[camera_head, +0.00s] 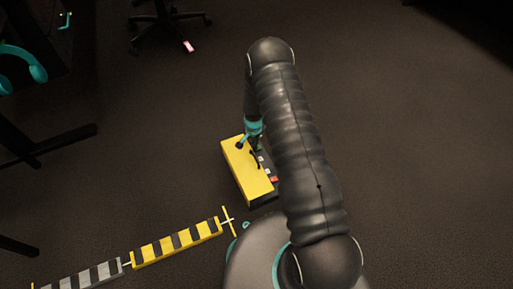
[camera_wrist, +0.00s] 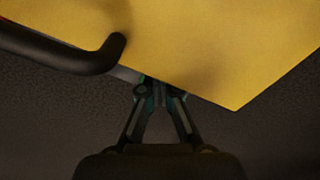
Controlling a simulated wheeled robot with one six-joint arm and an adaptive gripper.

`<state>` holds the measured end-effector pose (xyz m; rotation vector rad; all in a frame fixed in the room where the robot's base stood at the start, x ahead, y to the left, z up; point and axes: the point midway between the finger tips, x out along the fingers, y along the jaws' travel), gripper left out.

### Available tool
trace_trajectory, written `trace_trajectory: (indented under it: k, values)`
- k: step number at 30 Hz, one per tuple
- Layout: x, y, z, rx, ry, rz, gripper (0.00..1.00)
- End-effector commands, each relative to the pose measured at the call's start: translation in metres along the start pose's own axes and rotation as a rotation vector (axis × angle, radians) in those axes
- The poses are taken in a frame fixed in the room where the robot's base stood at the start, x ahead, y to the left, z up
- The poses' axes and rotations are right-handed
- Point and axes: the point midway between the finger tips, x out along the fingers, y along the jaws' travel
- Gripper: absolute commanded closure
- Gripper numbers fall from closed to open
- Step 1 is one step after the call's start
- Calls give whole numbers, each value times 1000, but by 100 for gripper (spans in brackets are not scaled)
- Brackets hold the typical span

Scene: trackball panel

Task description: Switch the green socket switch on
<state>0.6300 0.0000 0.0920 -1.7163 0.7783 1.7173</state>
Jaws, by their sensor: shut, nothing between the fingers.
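The yellow box (camera_head: 243,172) stands on the floor left of my arm, with a dark side that carries small white and red parts. In the wrist view, its yellow face (camera_wrist: 215,45) fills the top. My gripper (camera_wrist: 160,88) is shut and empty, its fingertips close to the lower edge of the yellow face. I cannot tell whether they touch it. A little teal-green shows around the fingertips, but I cannot make out the green socket switch or its position. In the head view, the gripper is at the box's far end, partly hidden by my wrist.
A black curved bar (camera_wrist: 70,52) runs close to the left of my fingertips. A red part (camera_head: 274,179) shows on the box's dark side. A yellow-black striped barrier (camera_head: 178,243) lies at the lower left.

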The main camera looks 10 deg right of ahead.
Motion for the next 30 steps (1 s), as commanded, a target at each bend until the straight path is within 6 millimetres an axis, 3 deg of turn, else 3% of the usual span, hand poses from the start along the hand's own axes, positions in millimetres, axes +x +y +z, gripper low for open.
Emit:
trace_trajectory:
  k: [30]
  values:
    - [-68, 0, 0, 0, 1, -1, 100]
